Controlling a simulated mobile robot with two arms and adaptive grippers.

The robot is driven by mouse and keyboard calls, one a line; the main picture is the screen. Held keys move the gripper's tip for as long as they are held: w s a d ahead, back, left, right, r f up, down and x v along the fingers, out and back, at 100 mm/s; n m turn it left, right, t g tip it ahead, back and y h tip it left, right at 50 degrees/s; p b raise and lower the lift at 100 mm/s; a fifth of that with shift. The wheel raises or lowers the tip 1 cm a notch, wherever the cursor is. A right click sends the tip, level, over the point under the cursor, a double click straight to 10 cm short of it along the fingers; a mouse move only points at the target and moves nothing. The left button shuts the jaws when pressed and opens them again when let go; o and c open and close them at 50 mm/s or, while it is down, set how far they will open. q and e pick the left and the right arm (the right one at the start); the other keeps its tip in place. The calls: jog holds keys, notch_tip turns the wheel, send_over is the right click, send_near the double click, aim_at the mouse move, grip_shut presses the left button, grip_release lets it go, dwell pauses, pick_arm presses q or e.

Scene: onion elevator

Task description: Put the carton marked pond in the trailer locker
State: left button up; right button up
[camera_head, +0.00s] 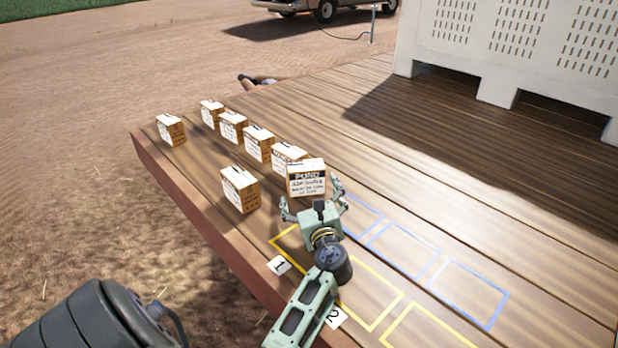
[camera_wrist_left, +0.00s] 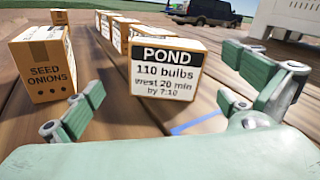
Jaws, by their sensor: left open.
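The carton marked POND (camera_head: 307,178) stands upright on the wooden deck at the near end of a row of cartons. In the left wrist view its label face (camera_wrist_left: 166,75) is straight ahead, reading "110 bulbs, west 20 min by 7:10". My left gripper (camera_head: 313,198) is open just in front of this carton. In the wrist view the open fingers (camera_wrist_left: 178,105) show to either side of the carton, and I cannot tell whether they touch it. The trailer locker cannot be made out. My right gripper is not in view.
A carton marked SEED ONIONS (camera_wrist_left: 42,62) stands left of the POND carton; several others line up behind. Yellow (camera_head: 372,292) and blue (camera_head: 405,250) outlined boxes are on the deck, with number cards (camera_head: 279,265). A white slotted bin (camera_head: 500,50) stands at back right. The deck edge is at left.

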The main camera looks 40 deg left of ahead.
aim_at(307, 177)
pick_arm(q)
jog(key=m, duration=0.2)
jog(key=shift+w+d+f+m+t, duration=0.1)
jog(key=shift+w+m+t, duration=0.1)
jog(key=shift+m+t, duration=0.15)
jog(key=p+x, duration=0.1)
jog(key=x, duration=0.2)
jog(key=p+x, duration=0.1)
jog(key=x, duration=0.3)
jog(key=shift+d+r, duration=0.1)
jog(key=shift+r, duration=0.1)
jog(key=shift+w+a+f, duration=0.15)
jog(key=shift+w+a, duration=0.2)
jog(key=c, duration=1.5)
jog(key=shift+c, duration=0.7)
jog(key=shift+r, duration=0.5)
jog(key=r, duration=0.3)
jog(key=shift+w+d+r, duration=0.1)
jog(key=shift+d+r, duration=0.25)
jog(key=shift+r, duration=0.05)
jog(key=d+r+b, duration=0.1)
jog(key=d+r, duration=0.2)
jog(key=d, duration=0.2)
jog(key=w+d+r+b, duration=0.1)
jog(key=d+r, duration=0.2)
jog(key=d, duration=0.3)
jog(key=shift+w+r, duration=0.25)
